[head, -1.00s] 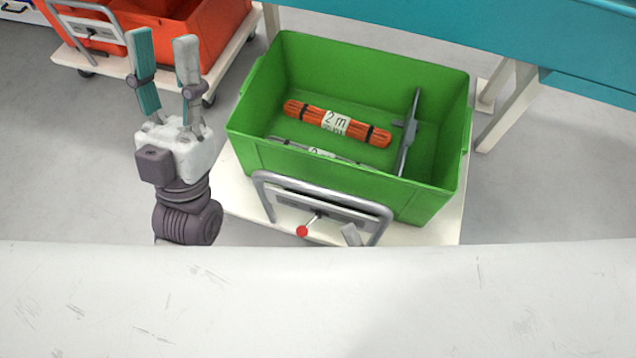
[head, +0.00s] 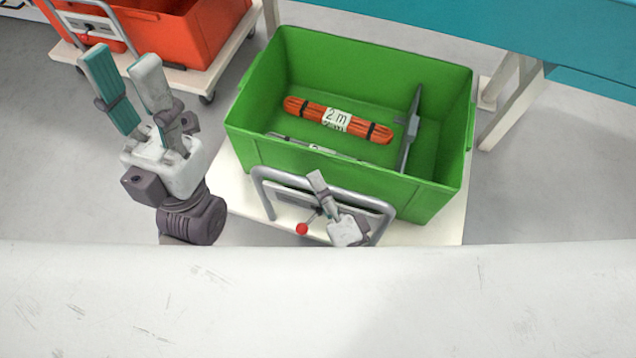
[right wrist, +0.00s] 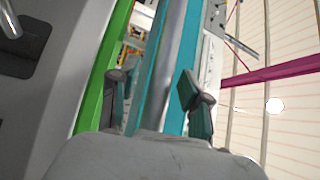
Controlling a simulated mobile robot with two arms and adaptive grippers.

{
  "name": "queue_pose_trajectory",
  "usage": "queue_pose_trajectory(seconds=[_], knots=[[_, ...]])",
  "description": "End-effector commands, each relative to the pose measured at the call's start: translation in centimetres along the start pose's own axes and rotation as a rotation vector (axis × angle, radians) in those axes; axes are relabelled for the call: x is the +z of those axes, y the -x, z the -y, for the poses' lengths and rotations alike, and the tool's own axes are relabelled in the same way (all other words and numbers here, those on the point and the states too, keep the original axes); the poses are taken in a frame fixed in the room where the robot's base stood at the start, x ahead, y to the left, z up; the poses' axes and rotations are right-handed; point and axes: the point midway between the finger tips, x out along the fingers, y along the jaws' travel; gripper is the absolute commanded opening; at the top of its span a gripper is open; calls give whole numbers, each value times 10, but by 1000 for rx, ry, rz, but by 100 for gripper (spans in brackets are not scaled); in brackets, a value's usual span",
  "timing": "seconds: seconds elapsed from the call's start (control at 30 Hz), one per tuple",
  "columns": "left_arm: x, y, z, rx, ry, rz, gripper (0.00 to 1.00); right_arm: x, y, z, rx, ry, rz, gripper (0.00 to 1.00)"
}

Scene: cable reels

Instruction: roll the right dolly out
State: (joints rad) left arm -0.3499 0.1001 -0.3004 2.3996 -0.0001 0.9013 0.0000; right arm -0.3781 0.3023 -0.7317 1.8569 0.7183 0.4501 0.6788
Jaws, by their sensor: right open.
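The right dolly (head: 448,228) is a white platform under a green crate (head: 345,175). Its grey tube handle (head: 262,190) stands at the near side, with a red-knobbed lever (head: 302,228). My right gripper (head: 319,186) is at the handle, its finger over the handle's panel; the other finger is hidden in the head view. In the right wrist view its two fingers (right wrist: 155,88) are apart, with the green crate wall (right wrist: 100,75) to their left. My left gripper (head: 120,84) is open and empty, left of the crate.
Another dolly (head: 180,78) with an orange crate (head: 195,35) stands at the upper left. A teal table (head: 480,25) is behind. Grey floor lies between the dollies.

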Motion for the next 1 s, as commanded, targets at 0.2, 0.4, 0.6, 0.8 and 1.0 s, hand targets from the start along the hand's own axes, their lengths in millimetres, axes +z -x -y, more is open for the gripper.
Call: queue_pose_trajectory(seconds=[0.2, 0.4, 0.6, 0.8, 1.0], knots=[[0, 1, 0, 0, 0, 1, 40, 0, -4, 0, 0, 0, 1, 48], [0, 1, 0, 0, 0, 2, 40, 0, -4, 0, 0, 0, 0, 36], [0, 1, 0, 0, 0, 2, 40, 0, -4, 0, 0, 0, 1, 2], [0, 1, 0, 0, 0, 2, 40, 0, -4, 0, 1, 0, 1, 0], [0, 0, 0, 0, 1, 3, 40, -3, -2, 0, 2, 1, 1, 0]])
